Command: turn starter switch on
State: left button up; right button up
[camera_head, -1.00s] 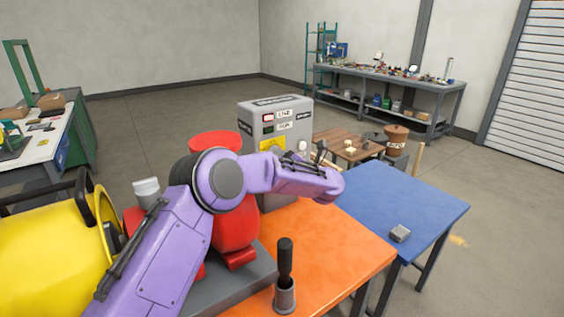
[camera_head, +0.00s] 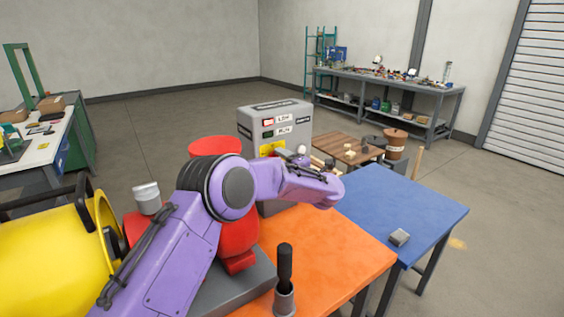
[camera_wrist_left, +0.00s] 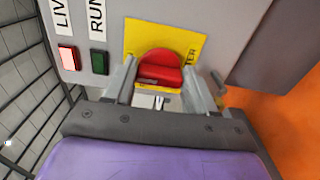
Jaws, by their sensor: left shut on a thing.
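The grey starter box (camera_head: 245,125) stands at the far end of the orange bench. Its yellow plate (camera_head: 268,149) is partly hidden by my left arm in the head view. In the left wrist view the yellow plate (camera_wrist_left: 193,47) carries a red switch knob (camera_wrist_left: 160,70). My left gripper (camera_wrist_left: 160,82) has one finger on each side of the knob and is shut on it. The LIVE lamp (camera_wrist_left: 69,58) looks bright red. The RUN lamp (camera_wrist_left: 99,62) is dark green. My left fingers are hidden in the head view. My right gripper is not in view.
The orange bench (camera_head: 330,245) holds a dark-handled tool in a grey cup (camera_head: 284,300). A red pump part (camera_head: 238,235) and a yellow motor (camera_head: 50,250) crowd the left. The blue table (camera_head: 400,205) is mostly clear, with a small grey block (camera_head: 399,237).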

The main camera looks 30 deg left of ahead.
pick_arm(q)
jog(key=shift+m, duration=0.3)
jog(key=o, duration=1)
jog(key=shift+w, duration=0.1)
jog(key=shift+o, duration=0.2)
jog(key=b+v, duration=0.3)
jog(key=v, duration=0.7)
jog(key=shift+d, duration=0.25)
